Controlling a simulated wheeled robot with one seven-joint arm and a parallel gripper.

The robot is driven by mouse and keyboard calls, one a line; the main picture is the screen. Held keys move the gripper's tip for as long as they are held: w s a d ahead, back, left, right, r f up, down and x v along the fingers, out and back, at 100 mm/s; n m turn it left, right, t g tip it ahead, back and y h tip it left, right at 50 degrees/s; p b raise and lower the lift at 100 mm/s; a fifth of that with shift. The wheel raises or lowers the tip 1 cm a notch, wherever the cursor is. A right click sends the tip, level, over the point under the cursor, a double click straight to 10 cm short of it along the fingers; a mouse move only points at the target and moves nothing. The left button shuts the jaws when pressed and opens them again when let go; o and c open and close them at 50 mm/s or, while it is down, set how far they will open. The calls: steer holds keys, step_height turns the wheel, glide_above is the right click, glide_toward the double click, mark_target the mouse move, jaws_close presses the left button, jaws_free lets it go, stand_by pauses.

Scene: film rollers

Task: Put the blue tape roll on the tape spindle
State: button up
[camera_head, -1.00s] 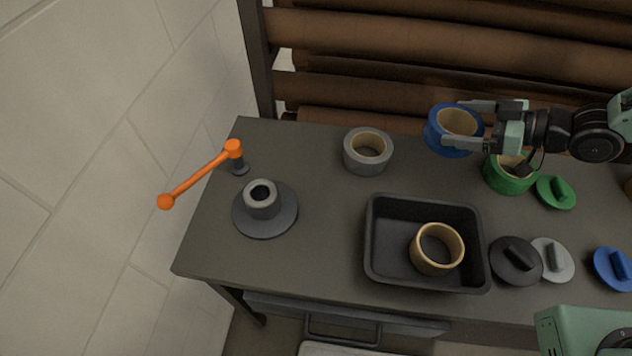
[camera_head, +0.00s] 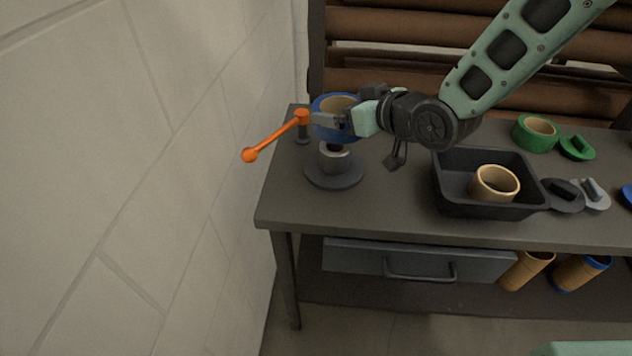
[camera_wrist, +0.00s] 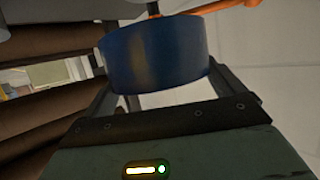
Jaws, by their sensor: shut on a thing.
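The blue tape roll (camera_head: 322,131) is in my gripper (camera_head: 338,122), which is shut on it with a finger on either side. In the wrist view the roll (camera_wrist: 153,52) fills the space between the fingers. The tape spindle (camera_head: 334,158) is a grey hub on a round dark base (camera_head: 333,176) at the left end of the table. The roll is above the spindle in the head view and looks apart from it. My gripper partly hides the roll, and the exact alignment with the hub is hard to tell.
An orange crank handle (camera_head: 275,137) stands just left of the roll. A black tray (camera_head: 487,208) holds a tan ring (camera_head: 495,183). A green roll (camera_head: 535,133) and several lids lie further right. A wall (camera_head: 150,180) rises at the left.

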mark_target(343, 151)
steer(key=shift+s+a+f, duration=0.2)
steer(key=shift+a+f, duration=0.05)
steer(key=shift+a, duration=0.05)
step_height(343, 151, down, 9)
steer(key=shift+f, duration=0.15)
steer(key=shift+f, duration=0.2)
steer(key=o, duration=0.8)
steer(key=shift+r, duration=0.15)
